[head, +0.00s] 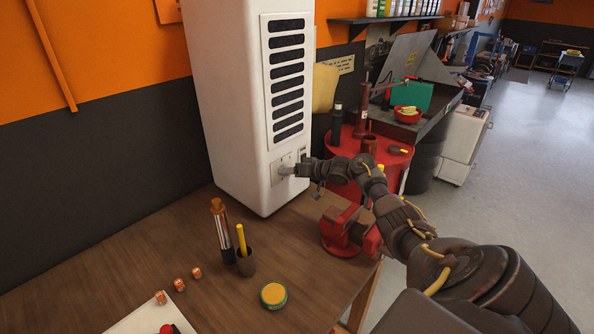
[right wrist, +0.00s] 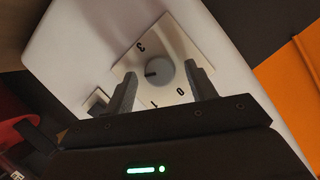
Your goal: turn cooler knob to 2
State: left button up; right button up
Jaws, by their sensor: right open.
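The white cooler (head: 240,110) stands upright on the wooden bench, with its knob plate low on the vented face. My right gripper (head: 287,170) is at this plate and covers most of the knob. In the right wrist view the round grey knob (right wrist: 164,74) sits on a pale square plate (right wrist: 160,40) marked 3, 1 and 0. My right gripper (right wrist: 163,80) is open there, one finger on each side of the knob; contact is not clear. The knob's dark mark points left, between the 3 and the 1, where a finger covers the plate. My left gripper is out of view.
A red vise (head: 343,235) stands on the bench below my right arm. A dark cup (head: 245,263) with a yellow stick, a bottle (head: 222,232) and a green-rimmed tin (head: 273,295) stand nearer. A red drum (head: 345,150) is behind the bench.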

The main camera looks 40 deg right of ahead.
jog(key=b+v, duration=0.3)
jog(key=v, duration=0.7)
jog(key=shift+s, duration=0.3)
jog(key=shift+d+r, duration=0.1)
